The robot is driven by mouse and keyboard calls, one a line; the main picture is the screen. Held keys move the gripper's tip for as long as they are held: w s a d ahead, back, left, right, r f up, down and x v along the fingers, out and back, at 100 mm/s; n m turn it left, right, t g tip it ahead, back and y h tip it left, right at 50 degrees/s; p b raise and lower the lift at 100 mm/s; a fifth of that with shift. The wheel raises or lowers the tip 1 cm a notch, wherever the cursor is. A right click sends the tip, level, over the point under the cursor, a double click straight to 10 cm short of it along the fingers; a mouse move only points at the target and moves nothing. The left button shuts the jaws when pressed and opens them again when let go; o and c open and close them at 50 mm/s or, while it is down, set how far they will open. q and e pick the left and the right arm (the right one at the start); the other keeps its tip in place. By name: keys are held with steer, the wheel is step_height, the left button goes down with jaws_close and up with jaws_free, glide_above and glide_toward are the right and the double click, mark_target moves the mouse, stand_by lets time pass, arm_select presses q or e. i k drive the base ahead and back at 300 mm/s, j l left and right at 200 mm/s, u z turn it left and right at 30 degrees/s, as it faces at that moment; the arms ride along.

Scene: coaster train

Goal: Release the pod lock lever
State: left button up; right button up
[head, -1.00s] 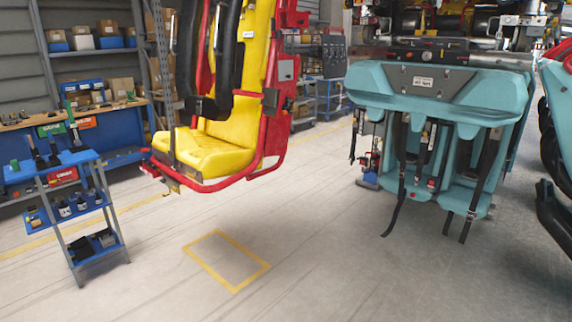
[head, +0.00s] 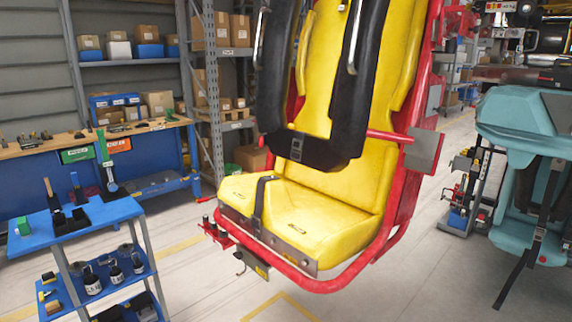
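A pod with a yellow seat (head: 318,215) in a red tubular frame (head: 395,232) hangs in the middle of the head view, above the floor. Black padded restraints (head: 348,90) come down over the seat, with a buckle strap at the front. Red parts (head: 215,232) and a small metal bracket (head: 254,263) sit under the seat's front left edge. A grey plate (head: 424,151) is on the frame's right side. I cannot tell which part is the lock lever. Neither of my grippers is in view.
A blue tool cart (head: 75,225) with bottles stands at the left front. A workbench (head: 90,143) and shelves (head: 125,57) with boxes are behind it. A teal seat unit (head: 518,130) is at the right. Floor (head: 400,285) is clear at the front right.

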mark_target(262, 138)
steer(key=i+j, duration=0.7)
steer(key=j+z, duration=0.1)
steer(key=z, duration=0.3)
steer(key=i+j+z, duration=0.1)
steer(key=z, duration=0.25)
steer(key=i+j+z, duration=0.1)
steer(key=j, duration=0.3)
steer(key=i+j+z, duration=0.15)
steer(key=j, duration=0.25)
steer(key=i+j+z, duration=0.1)
steer(key=j, duration=0.3)
steer(key=i+j+z, duration=0.15)
steer(key=j, duration=0.25)
steer(key=i+j+z, duration=0.1)
steer(key=j, duration=0.35)
